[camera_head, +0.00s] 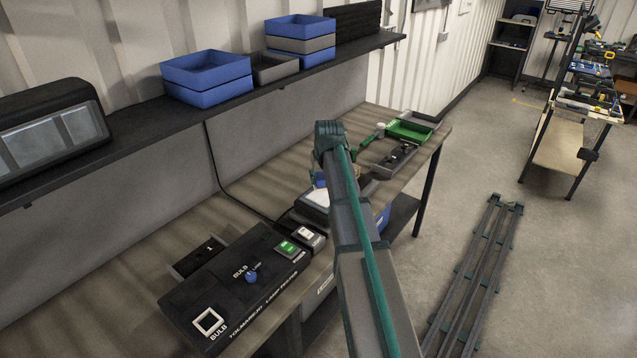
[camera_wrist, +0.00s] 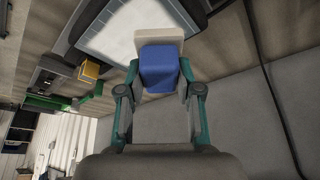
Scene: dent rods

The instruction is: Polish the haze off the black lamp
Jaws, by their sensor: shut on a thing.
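My gripper (camera_wrist: 159,66) is shut on a blue block with a pale pad (camera_wrist: 160,38) at its far end. In the head view, the blue block (camera_head: 319,180) shows small beside my arm over the bench. A dark-framed thing with a whitish, cloudy face (camera_wrist: 125,32), which looks like the black lamp, lies just beyond the pad. It also shows in the head view (camera_head: 318,197), partly hidden by my arm. The pad overlaps the lamp's edge in the wrist view; I cannot tell whether they touch.
A black lamp tester (camera_head: 235,290) lies on the bench (camera_head: 130,280) at the near left. A grey tray (camera_head: 378,165) and a green tray (camera_head: 420,127) stand at the far end. A shelf (camera_head: 130,122) with blue bins (camera_head: 207,75) runs above. A yellow block (camera_wrist: 90,70) is near the lamp.

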